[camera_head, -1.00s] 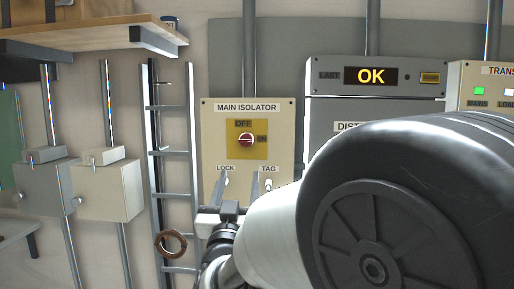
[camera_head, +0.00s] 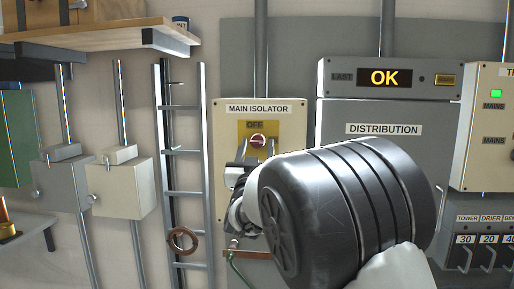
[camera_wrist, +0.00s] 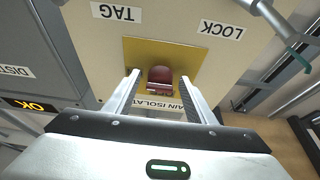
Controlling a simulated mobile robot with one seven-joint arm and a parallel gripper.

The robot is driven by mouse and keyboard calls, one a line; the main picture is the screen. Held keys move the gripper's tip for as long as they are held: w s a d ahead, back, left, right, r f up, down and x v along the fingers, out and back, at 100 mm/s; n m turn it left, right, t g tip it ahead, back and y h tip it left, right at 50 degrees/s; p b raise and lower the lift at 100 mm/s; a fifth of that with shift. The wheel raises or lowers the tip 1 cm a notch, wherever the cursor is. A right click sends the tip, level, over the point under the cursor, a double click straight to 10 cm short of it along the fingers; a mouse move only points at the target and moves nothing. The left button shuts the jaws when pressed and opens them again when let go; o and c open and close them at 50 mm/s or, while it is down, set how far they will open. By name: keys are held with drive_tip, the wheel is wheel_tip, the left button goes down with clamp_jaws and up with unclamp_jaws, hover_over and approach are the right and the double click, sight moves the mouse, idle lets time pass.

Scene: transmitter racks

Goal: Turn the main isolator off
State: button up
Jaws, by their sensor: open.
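The main isolator is a cream panel (camera_head: 232,118) on the wall in the head view, with a yellow plate marked OFF at the top. Its red rotary knob (camera_head: 258,141) is at the plate's middle; it also shows in the wrist view as a dark red knob (camera_wrist: 160,79). My gripper (camera_head: 251,152) is at the knob, its two fingers open. In the wrist view the gripper (camera_wrist: 160,90) has one finger on each side of the knob, with gaps showing. The ON mark is hidden in the head view. I cannot tell the knob's exact setting.
The LOCK (camera_wrist: 221,30) and TAG (camera_wrist: 116,12) labels appear upside down in the wrist view. The distribution cabinet (camera_head: 345,112) with an OK display (camera_head: 384,78) stands right of the panel. A ladder (camera_head: 206,165) and grey and cream boxes (camera_head: 126,187) are on the left.

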drive_tip(key=shift+c, duration=0.4)
drive_tip(key=c, duration=0.9)
drive_tip(key=shift+c, duration=0.2)
